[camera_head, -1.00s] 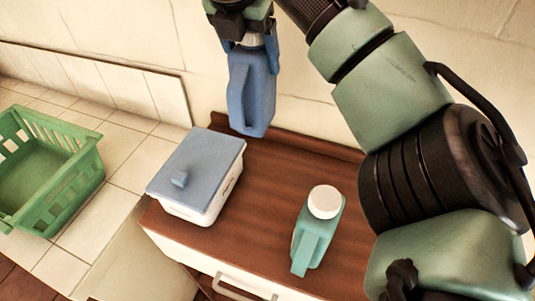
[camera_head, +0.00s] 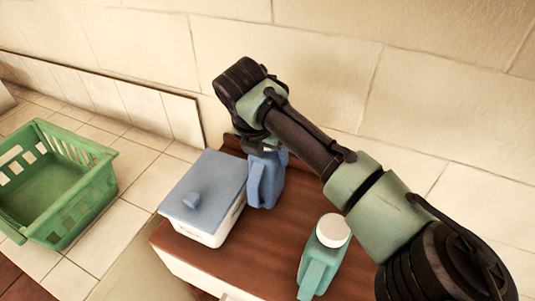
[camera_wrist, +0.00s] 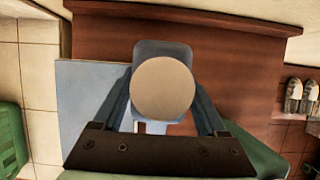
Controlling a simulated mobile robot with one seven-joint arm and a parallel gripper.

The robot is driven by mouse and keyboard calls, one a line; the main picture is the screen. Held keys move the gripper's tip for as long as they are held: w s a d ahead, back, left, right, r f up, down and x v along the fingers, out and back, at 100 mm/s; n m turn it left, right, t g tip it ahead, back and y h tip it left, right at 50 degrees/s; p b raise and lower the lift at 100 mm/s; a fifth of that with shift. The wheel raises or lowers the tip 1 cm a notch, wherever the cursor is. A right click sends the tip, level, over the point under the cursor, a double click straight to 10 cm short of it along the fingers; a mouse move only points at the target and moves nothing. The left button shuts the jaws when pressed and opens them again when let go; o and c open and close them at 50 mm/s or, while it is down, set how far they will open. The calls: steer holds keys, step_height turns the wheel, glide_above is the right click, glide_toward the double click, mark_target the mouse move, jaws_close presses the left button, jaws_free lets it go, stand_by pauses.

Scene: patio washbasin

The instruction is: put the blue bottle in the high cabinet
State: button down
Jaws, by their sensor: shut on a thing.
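The blue bottle (camera_head: 267,182) is upright at the back of a brown wooden top (camera_head: 325,190), right beside the blue-lidded box. Its round pale cap (camera_wrist: 163,90) and part of its blue shoulder show in the wrist view. My gripper (camera_wrist: 162,108) is shut on the bottle near its top, one finger on each side of the cap. In the head view, my gripper (camera_head: 263,148) is mostly hidden by my wrist. The bottle's base is close to the wood; I cannot tell whether it touches. No high cabinet can be made out.
The white box with a blue lid (camera_head: 205,190) stands just left of the bottle. A teal bottle with a white cap (camera_head: 322,262) stands at the front right. A green basket (camera_head: 60,190) is on the tiles at left. Shoes (camera_wrist: 300,95) lie at right in the wrist view.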

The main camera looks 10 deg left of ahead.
steer(key=shift+w+f, duration=0.1)
steer(key=shift+f, duration=0.4)
jaws_free()
steer(key=shift+f, duration=0.1)
steer(key=b+v, duration=0.1)
steer(key=v, duration=1.1)
steer(key=shift+a, duration=0.1)
